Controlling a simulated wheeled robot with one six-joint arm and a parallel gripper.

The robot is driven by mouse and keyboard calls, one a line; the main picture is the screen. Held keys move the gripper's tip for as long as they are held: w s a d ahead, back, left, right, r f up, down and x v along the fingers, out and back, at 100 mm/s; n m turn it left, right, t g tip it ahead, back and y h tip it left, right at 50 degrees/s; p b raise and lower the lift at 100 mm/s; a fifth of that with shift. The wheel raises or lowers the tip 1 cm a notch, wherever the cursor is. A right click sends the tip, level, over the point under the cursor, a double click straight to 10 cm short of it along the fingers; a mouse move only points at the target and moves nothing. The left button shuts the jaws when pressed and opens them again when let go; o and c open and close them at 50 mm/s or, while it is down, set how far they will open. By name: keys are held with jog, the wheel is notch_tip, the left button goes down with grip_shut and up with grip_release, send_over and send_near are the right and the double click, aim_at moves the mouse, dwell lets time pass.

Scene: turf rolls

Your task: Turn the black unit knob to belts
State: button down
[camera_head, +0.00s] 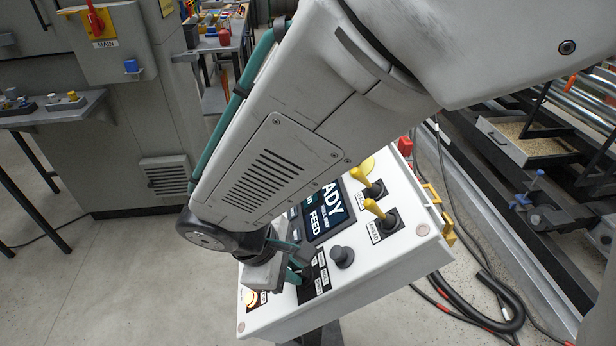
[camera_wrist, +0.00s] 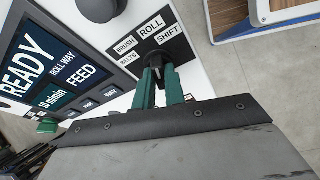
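The black unit knob (camera_wrist: 155,62) sits on a black plate on the white control panel (camera_head: 390,262). White labels around it in the wrist view read BRUSH, BELTS, ROLL and SHIFT. The BELTS label (camera_wrist: 128,59) lies to the left of the knob, just below BRUSH. My gripper (camera_wrist: 160,76) has its two green fingers close together, one on each side of the knob, and looks shut on it. The fingers hide part of the knob, and its pointer cannot be made out. In the head view my gripper (camera_head: 296,272) is at the panel's lower left part, and the knob is hidden there.
A display (camera_head: 328,210) reading READY and FEED lies beyond the knob. Another black knob (camera_head: 343,256) stands to the right, with two yellow levers (camera_head: 376,210) behind it. A lit yellow button (camera_head: 251,297) is at the left corner. Cables (camera_head: 490,305) lie on the floor at right.

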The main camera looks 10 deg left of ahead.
jog(key=shift+d+n, duration=0.1)
jog(key=shift+n, duration=0.2)
jog(key=shift+f+n+g, duration=0.1)
jog(key=shift+n+g, duration=0.3)
jog(key=shift+n, duration=0.8)
jog(key=n+g, duration=0.1)
jog(key=n, duration=0.3)
jog(key=shift+w+h, duration=0.15)
jog(key=shift+h, duration=0.15)
jog(key=n+g, duration=0.1)
jog(key=n, duration=0.3)
jog(key=shift+w+h, duration=0.1)
jog(key=shift+h, duration=0.3)
jog(key=shift+f+n+g+h, duration=0.1)
jog(key=shift+n+g+h, duration=0.3)
jog(key=shift+n, duration=1.4)
jog(key=c, duration=1.4)
grip_release()
jog(key=shift+c, duration=0.2)
